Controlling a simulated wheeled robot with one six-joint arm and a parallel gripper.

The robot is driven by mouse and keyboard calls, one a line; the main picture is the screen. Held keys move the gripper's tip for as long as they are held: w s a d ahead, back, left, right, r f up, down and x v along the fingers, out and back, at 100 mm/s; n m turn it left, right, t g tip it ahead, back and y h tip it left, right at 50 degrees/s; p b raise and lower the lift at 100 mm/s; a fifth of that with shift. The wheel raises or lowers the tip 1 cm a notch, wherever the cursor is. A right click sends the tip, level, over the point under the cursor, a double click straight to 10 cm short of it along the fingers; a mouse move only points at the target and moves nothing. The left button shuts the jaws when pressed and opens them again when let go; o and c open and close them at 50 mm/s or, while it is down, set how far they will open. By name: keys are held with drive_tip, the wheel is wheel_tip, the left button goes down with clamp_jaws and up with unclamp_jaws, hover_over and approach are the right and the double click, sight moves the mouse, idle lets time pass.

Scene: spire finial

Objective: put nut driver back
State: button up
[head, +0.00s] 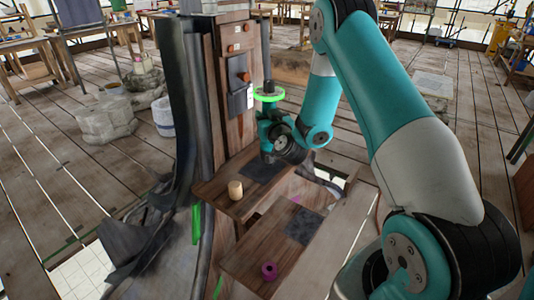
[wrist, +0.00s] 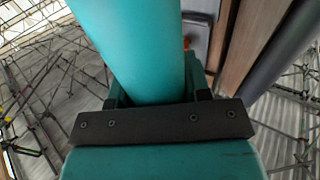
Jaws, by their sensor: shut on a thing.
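My gripper (head: 268,92) is small and dark at the end of my teal arm, close in front of the wooden post (head: 233,90), next to a bright green ring (head: 260,98). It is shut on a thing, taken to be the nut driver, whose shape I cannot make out. The wrist view is mostly filled by my own teal arm parts and a dark bar, which hide the jaws. Several orange-brown knobs (head: 233,49) sit on the post, above and beside a dark grey plate (head: 239,98).
Below my gripper, a wooden shelf (head: 215,188) bears a cream cylinder (head: 235,190) and a dark mat (head: 264,170). A lower board (head: 250,252) bears a magenta ring (head: 269,270) and another dark mat (head: 304,227). A dark drape (head: 180,130) hangs left of the post.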

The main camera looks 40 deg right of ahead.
wheel_tip(320, 180, down, 8)
drive_tip(key=b, duration=0.6)
drive_tip(key=shift+f, duration=0.15)
drive_tip(key=o, duration=1.3)
